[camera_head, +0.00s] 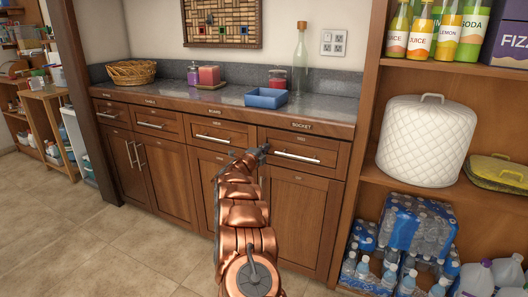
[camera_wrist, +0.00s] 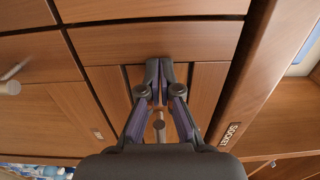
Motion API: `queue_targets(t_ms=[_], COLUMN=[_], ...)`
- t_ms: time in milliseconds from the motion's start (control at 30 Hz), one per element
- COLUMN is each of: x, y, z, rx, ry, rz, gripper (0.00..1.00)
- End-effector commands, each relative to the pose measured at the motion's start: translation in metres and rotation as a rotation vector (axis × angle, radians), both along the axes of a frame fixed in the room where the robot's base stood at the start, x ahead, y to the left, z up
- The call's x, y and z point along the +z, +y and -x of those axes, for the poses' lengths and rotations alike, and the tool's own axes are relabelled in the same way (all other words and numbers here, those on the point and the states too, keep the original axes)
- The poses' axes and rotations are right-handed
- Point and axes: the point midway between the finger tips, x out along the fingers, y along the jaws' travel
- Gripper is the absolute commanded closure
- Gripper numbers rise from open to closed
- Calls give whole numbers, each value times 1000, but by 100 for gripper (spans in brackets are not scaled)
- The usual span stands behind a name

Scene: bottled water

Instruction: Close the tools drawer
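A wooden cabinet has a row of drawers under its countertop. The front-right drawer (camera_head: 322,154) is below the SOCKET label, and a drawer (camera_head: 222,127) is to its left. The drawers in the row look flush with the cabinet front in the head view; their small labels are too small to read, so I cannot tell which is the tools drawer. My gripper (camera_head: 253,155) is in front of the seam between these two drawers. In the wrist view my gripper (camera_wrist: 159,67) has its fingertips together, with nothing visible held between them. Contact with the wood is unclear.
The counter holds a blue tray (camera_head: 266,97), a glass bottle (camera_head: 300,70), candles and a basket (camera_head: 131,72). An open shelf (camera_head: 368,178) with water packs stands on the right. Tiled floor (camera_head: 90,250) is clear at the left.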

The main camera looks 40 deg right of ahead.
Motion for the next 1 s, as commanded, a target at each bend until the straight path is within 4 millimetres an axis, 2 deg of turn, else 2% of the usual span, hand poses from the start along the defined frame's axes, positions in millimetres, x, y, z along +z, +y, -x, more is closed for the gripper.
queue_targets(t_ms=[433,1000], x=[-4,-5], y=[38,103], z=[16,44], rx=[-1,4], ry=[6,5], rz=[-7,-9], gripper=[100,100])
